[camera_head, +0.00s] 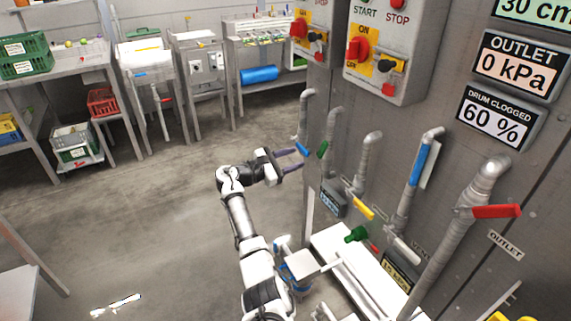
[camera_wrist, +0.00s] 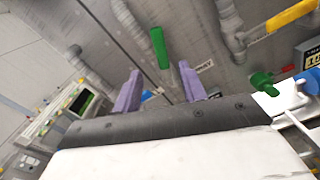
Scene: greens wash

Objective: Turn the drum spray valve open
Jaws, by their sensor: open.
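Several pipes with coloured lever handles line the grey panel; I cannot read which label names the drum spray valve. A green lever (camera_head: 322,149) is nearest my gripper (camera_head: 302,159), with a blue lever (camera_head: 302,131) left of it. My gripper is open and empty, its purple fingers pointing at the panel. In the wrist view, the green lever (camera_wrist: 160,48) shows just beyond and between the fingertips (camera_wrist: 160,70), apparently apart from them. A yellow lever (camera_head: 363,208) is further right and also shows in the wrist view (camera_wrist: 290,16).
Right along the panel are another blue lever (camera_head: 420,160), a red lever (camera_head: 494,211) and a green knob (camera_head: 356,235). A switch box (camera_head: 385,50) hangs above. A display reads drum clogged 60 % (camera_head: 495,115). Open floor (camera_head: 150,220) lies left of my arm.

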